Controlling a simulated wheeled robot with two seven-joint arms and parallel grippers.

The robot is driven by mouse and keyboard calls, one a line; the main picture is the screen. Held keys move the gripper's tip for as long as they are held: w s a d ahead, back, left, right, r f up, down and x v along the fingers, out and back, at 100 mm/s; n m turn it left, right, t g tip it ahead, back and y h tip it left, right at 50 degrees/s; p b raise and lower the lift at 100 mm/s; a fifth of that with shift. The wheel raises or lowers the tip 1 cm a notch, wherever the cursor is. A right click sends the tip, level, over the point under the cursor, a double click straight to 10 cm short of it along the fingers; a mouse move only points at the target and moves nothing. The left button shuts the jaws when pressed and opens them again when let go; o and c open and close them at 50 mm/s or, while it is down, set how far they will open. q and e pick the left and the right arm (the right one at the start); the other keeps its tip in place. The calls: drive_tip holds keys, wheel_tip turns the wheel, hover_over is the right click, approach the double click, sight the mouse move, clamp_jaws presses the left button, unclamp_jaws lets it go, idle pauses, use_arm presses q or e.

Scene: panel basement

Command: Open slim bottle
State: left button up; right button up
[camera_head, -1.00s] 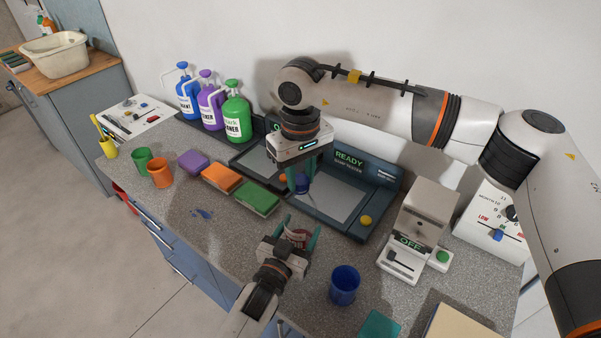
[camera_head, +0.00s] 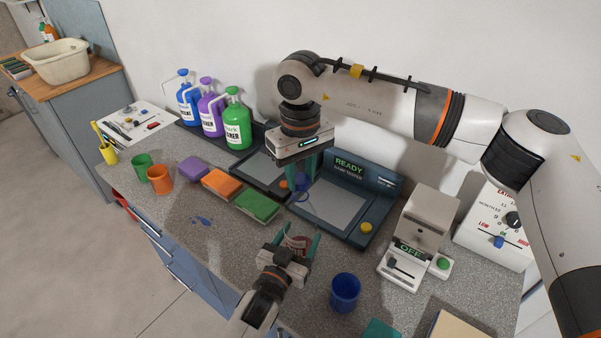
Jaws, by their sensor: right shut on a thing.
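My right gripper (camera_head: 303,176) reaches in from the right and points down over the dark tester stations at the back of the counter. Its teal fingers are shut on a small blue thing (camera_head: 303,182), which looks like a cap; the fingers partly hide it. My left gripper (camera_head: 296,243) is lower, near the front of the counter. The bottle is small in view and partly hidden by the gripper. The two grippers are apart.
The tester reading READY (camera_head: 348,168) has a yellow button. A blue cup (camera_head: 345,290) stands right of the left gripper. A machine reading OFF (camera_head: 418,240) is further right. Sponges, cups and large jugs (camera_head: 238,120) stand left. Bare counter lies around the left gripper.

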sight(300, 179)
drive_tip(key=shift+r, duration=0.1)
drive_tip(key=shift+r, duration=1.95)
use_arm(q)
drive_tip(key=o, duration=2)
drive_tip(key=shift+c, duration=0.2)
